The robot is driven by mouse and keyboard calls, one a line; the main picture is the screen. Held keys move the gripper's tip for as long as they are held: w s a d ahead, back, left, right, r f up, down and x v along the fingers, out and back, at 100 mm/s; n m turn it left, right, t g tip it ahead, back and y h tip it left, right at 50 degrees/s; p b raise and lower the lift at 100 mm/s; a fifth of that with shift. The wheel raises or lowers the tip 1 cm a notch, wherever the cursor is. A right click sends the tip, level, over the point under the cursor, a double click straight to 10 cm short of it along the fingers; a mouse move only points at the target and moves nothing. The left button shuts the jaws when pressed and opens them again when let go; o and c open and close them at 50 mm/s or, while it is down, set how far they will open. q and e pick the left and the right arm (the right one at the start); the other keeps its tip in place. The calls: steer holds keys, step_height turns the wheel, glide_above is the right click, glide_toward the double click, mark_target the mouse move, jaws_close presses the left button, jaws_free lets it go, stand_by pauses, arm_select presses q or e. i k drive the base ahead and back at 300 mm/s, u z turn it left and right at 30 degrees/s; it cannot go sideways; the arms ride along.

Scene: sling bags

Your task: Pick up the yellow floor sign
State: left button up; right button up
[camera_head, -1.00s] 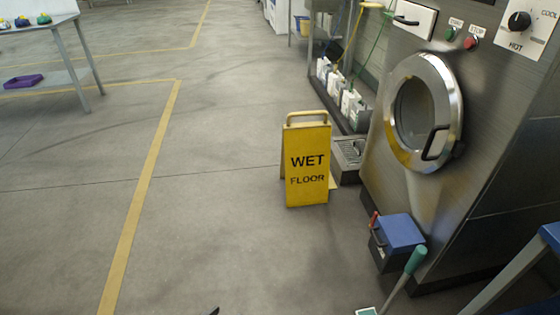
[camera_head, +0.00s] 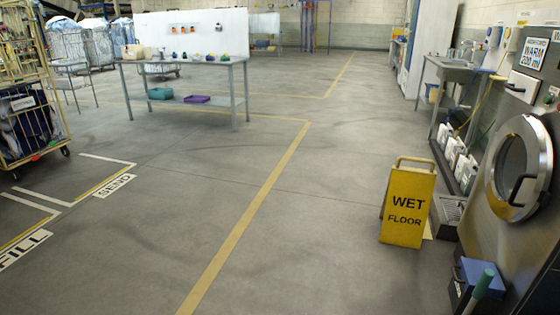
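The yellow floor sign (camera_head: 407,207) reads WET FLOOR and stands upright on the grey floor, right of centre. It is an A-shape with a handle loop at its top. Its right side is close to a dark floor drain box beside the washing machine. Neither of my grippers shows in the head view now, so nothing is seen holding the sign.
A metal table (camera_head: 186,62) stands at the back, a wheeled cage (camera_head: 27,90) at left. The middle floor is clear.

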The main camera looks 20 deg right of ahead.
mark_target(406, 204)
steer(key=z, duration=0.35)
steer(key=i, duration=2.4)
steer(key=z, duration=1)
steer(key=i, duration=2.2)
steer(key=z, duration=1.25)
